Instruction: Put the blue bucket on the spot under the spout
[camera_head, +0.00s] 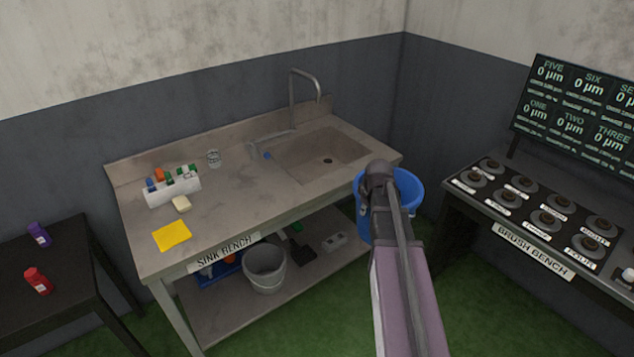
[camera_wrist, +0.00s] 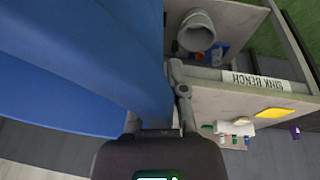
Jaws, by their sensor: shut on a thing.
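The blue bucket (camera_head: 408,187) is in the air at the front right corner of the sink bench, in front of the gap to the brush bench. It also fills the left of the wrist view (camera_wrist: 85,65). My gripper (camera_head: 378,172) is shut on the bucket; my arm hides part of the bucket. In the wrist view one finger shows along the bucket's edge. The curved grey spout (camera_head: 304,86) stands at the back of the sink bench, above the sink basin (camera_head: 302,166). No separate marked spot can be made out under it.
The sink bench (camera_head: 225,215) holds a bottle rack (camera_head: 172,190), a sponge (camera_head: 181,204), a yellow cloth (camera_head: 171,235) and a glass (camera_head: 214,158). A grey bucket (camera_head: 265,268) is on its lower shelf. The brush bench (camera_head: 535,252) stands right, with several dark round pieces. The basin looks empty.

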